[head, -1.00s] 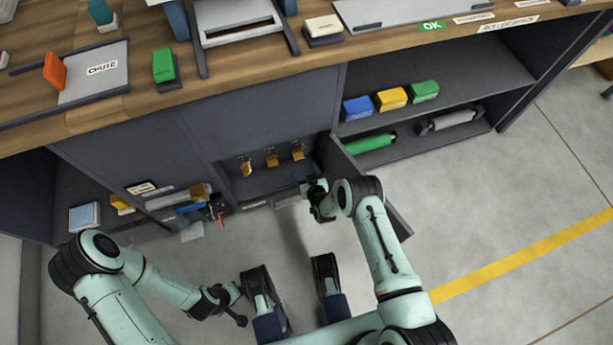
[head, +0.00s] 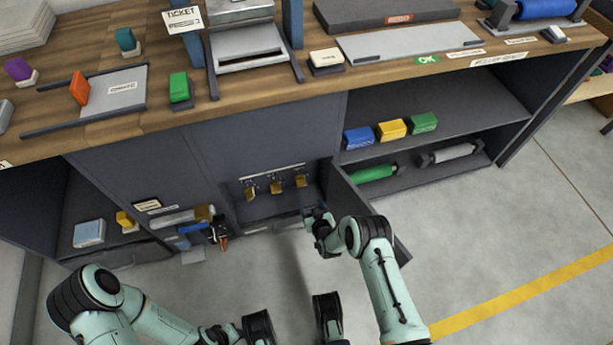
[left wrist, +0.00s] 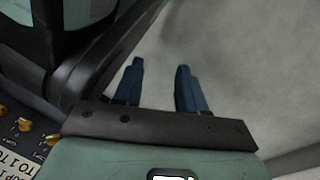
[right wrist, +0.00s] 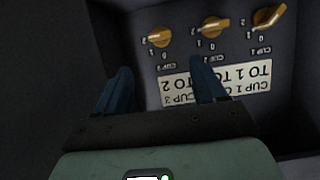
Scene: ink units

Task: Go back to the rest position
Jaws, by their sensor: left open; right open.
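My right gripper (head: 318,222) is in front of the open bay low in the cabinet, beside its open door (head: 352,190). In the right wrist view its blue fingers (right wrist: 162,68) are apart with nothing between them. Beyond them are yellow knobs (right wrist: 214,28) marked as cups and a white label (right wrist: 215,85), upside down. The knobs (head: 276,186) also show in the head view. My left arm is low at the left in the head view, its gripper hard to make out. In the left wrist view its fingers (left wrist: 158,85) are apart and empty over bare floor.
Right of the door, a shelf holds blue (head: 358,137), yellow (head: 391,130) and green (head: 423,122) boxes, with a green roller (head: 373,174) below. The wooden worktop (head: 320,90) is above. Floor is clear to the right.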

